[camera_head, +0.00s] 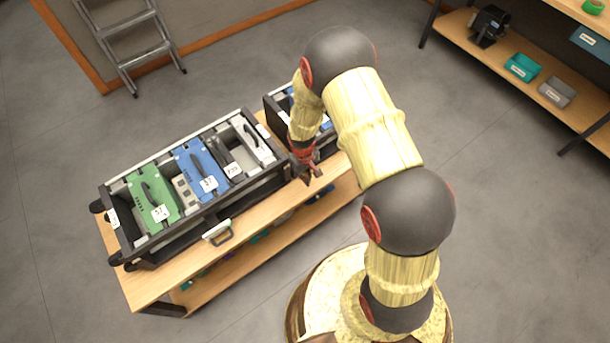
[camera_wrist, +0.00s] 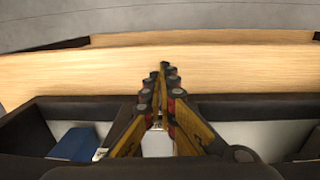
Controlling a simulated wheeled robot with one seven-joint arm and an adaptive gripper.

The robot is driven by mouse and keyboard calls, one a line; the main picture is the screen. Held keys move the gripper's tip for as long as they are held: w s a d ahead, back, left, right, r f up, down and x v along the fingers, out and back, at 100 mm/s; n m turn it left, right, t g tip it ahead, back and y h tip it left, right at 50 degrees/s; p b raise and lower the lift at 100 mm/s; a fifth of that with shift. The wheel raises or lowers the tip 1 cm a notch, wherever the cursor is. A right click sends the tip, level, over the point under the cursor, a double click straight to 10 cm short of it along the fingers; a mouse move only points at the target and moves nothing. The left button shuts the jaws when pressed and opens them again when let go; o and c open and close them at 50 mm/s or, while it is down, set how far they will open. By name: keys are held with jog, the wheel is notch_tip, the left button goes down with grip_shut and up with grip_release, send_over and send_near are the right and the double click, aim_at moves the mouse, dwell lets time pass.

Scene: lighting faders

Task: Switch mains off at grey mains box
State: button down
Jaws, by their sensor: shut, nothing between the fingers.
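A light grey module (camera_head: 252,139) with a dark lever sits at the right end of the long black rack; I cannot tell if this is the grey mains box. My gripper (camera_head: 309,176) is shut and empty, over the bench near the gap between the long rack and a smaller black case (camera_head: 275,106). The arm hides part of that case. In the wrist view my gripper (camera_wrist: 160,72) points at the wooden bench (camera_wrist: 240,65). Below it is a dark-framed case with a blue panel (camera_wrist: 73,143) and a pale surface. No mains switch can be made out.
The long rack (camera_head: 143,246) also holds a green module (camera_head: 149,199), a blue module (camera_head: 202,168) and a dark grey one (camera_head: 222,156), with white labels. A ladder (camera_head: 140,50) leans at the back left. A shelf (camera_head: 460,35) with bins is at top right. Open floor lies between.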

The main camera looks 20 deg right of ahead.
jog(key=shift+s+d+f+b, duration=0.1)
jog(key=shift+s+f+b, duration=0.1)
jog(key=shift+f, duration=0.25)
jog(key=shift+s+f+b, duration=0.1)
jog(key=shift+s+f, duration=0.05)
jog(key=shift+f, duration=0.3)
jog(key=shift+w+a+r, duration=0.2)
jog(key=shift+w+r, duration=0.2)
jog(key=shift+w, duration=0.3)
